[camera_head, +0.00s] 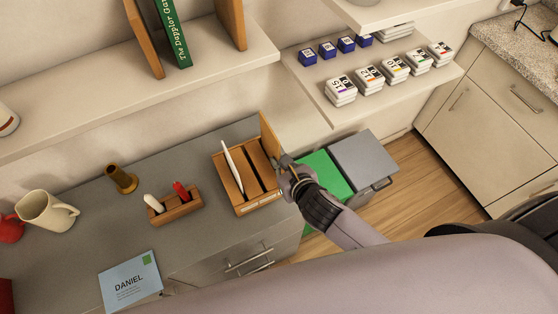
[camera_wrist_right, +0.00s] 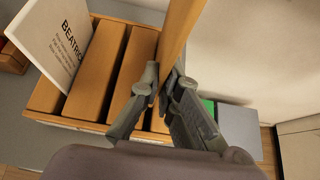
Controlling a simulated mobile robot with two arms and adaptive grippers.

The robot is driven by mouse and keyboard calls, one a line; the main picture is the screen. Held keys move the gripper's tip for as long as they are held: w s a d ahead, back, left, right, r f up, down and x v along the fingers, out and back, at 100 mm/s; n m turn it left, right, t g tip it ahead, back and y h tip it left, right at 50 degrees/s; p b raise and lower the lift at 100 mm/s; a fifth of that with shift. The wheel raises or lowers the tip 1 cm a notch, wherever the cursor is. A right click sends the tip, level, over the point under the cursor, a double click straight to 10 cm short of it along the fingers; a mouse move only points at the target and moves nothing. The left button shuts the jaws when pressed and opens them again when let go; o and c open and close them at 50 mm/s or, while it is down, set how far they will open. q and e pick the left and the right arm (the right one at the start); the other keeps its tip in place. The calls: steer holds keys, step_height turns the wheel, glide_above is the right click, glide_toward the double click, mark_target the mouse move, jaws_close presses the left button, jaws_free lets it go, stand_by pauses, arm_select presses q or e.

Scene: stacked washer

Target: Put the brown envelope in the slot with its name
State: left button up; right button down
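The brown envelope (camera_head: 269,137) stands on edge at the right end of the wooden slotted sorter (camera_head: 262,203). My right gripper (camera_head: 287,167) is shut on it; in the right wrist view the envelope (camera_wrist_right: 182,30) runs up from between the fingertips (camera_wrist_right: 160,93). The fingers are just above the sorter's right end. I cannot tell whether the envelope's lower edge is inside a slot. A white envelope (camera_head: 232,166) stands in the sorter's left slot; its name starts "BEATRI" in the wrist view (camera_wrist_right: 66,38). The sorter's front labels are too small to read. My left gripper is not in view.
A blue envelope (camera_head: 131,283) marked DANIEL lies on the grey counter (camera_head: 215,240). A wooden pen holder (camera_head: 174,208), a brass vase (camera_head: 122,179) and a cream mug (camera_head: 46,210) stand left of the sorter. Green (camera_head: 324,173) and grey (camera_head: 362,158) bins stand to the right. Shelves are above.

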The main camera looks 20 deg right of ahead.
steer(key=shift+p, duration=0.85)
stand_by(1.1)
steer(key=shift+f+b, duration=1.3)
steer(key=shift+f, duration=0.5)
steer(key=c, duration=1.7)
jaws_free()
steer(key=shift+f, duration=0.1)
steer(key=shift+s+d, duration=0.1)
steer(key=shift+s, duration=0.05)
steer(key=v, duration=1.1)
steer(key=shift+s+r, duration=0.25)
steer(key=shift+r, duration=0.1)
